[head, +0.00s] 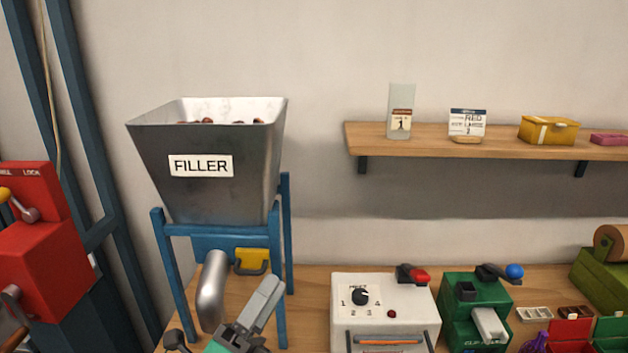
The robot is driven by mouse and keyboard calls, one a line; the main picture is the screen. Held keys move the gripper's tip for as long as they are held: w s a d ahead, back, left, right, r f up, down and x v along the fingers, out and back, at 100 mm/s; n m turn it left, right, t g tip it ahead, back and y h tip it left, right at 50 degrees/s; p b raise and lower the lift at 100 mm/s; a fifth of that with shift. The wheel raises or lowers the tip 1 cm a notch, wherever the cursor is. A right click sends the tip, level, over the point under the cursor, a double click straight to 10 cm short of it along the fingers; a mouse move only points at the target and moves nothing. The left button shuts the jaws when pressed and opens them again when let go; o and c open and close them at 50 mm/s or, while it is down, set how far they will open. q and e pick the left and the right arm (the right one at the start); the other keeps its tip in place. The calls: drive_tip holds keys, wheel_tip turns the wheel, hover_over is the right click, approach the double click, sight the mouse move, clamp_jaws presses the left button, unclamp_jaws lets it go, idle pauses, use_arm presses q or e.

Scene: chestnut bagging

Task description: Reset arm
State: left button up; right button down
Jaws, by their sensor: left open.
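My left gripper (262,302) shows at the bottom of the head view, in front of the filler's blue stand. Its grey fingers point up and to the right, and they are open with nothing seen between them. The filler hopper (212,160) stands behind it, a grey metal funnel with dark brown chestnuts showing at its rim. The filler's curved metal spout (212,290) is just left of the gripper. I cannot tell whether they touch. My right gripper is not in view.
A white machine with a dial (385,310) and a green clip machine (470,315) stand on the wooden bench (318,285) to the right. A red machine (45,260) is at the left edge. A wall shelf (480,143) holds a bag, a card and boxes.

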use_arm(q)
drive_tip(key=w+a+f+n+y, duration=0.3)
drive_tip(key=a+f+n+y, duration=0.7)
drive_tip(key=n+y, duration=0.4)
drive_tip(key=s+a+f+n+g+y, duration=0.1)
drive_tip(key=s+a+f+n+g, duration=0.2)
drive_tip(key=f, duration=0.4)
drive_tip(key=s+a+f+n+g+y, duration=0.1)
drive_tip(key=s+a+f+n+g, duration=0.1)
drive_tip(key=f+n+g, duration=0.4)
drive_tip(key=s+a+f+n+g+h, duration=0.1)
drive_tip(key=s+f+n+g, duration=0.5)
drive_tip(key=s+f, duration=0.8)
drive_tip(key=s+f+m+g, duration=0.1)
drive_tip(key=s+f+g, duration=0.15)
drive_tip(key=f, duration=2.75)
drive_tip(key=s+a+f, duration=0.2)
drive_tip(key=s+f, duration=0.7)
drive_tip(key=s+a+f+g, duration=0.1)
drive_tip(key=s+f, duration=0.9)
drive_tip(key=shift+s+a+m, duration=0.25)
drive_tip(key=shift+a+m, duration=0.05)
drive_tip(key=shift+a, duration=0.05)
